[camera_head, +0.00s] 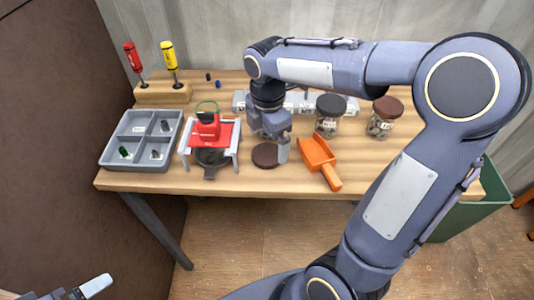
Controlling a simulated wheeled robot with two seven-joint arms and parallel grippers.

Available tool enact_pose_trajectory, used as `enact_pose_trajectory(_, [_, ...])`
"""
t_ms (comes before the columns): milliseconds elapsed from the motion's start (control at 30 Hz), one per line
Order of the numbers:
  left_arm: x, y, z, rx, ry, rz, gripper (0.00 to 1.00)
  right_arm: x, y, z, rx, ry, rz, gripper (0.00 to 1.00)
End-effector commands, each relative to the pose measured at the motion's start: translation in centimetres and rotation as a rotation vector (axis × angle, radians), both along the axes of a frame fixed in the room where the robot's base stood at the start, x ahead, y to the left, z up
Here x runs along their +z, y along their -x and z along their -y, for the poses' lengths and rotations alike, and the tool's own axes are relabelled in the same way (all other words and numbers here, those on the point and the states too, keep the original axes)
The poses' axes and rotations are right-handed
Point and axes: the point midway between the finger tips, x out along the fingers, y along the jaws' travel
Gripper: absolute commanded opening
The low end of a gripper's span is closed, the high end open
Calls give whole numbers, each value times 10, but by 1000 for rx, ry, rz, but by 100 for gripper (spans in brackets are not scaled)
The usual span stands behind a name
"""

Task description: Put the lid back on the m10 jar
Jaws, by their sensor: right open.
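A round dark brown lid (265,156) lies flat on the table near its front edge. My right gripper (283,150) points down just right of the lid, with its jaws open and nothing seen between them. Behind this gripper a glass jar seems to stand, mostly hidden, so I cannot read its label. Two more jars stand to the right with lids on: one with a dark lid (328,117) and one with a brown lid (383,119). Their labels are too small to read. Part of my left gripper (88,289) shows at the bottom left, away from the table.
An orange scoop (319,160) lies right of the gripper. A red-topped stand (211,134) and a grey divided tray (141,112) with small parts are on the left. A wooden block (163,94) holds two screwdrivers. A green bin (462,219) stands at the right.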

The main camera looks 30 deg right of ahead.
Motion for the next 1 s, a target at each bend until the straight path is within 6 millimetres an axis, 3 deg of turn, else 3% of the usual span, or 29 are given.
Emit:
enact_pose_trajectory(133, [0,0,0,0,0,0,92,-8,-2,-1,0,0,-3,97])
enact_pose_trajectory(433, [0,0,0,0,0,0,92,-49,-7,-4,-1,-1,-3,97])
enact_pose_trajectory(833, [0,0,0,0,0,0,92,-52,-7,-4,-1,0,0,97])
enact_pose_trajectory(1000, [0,0,0,0,0,0,92,-52,-7,-4,-1,-1,0,75])
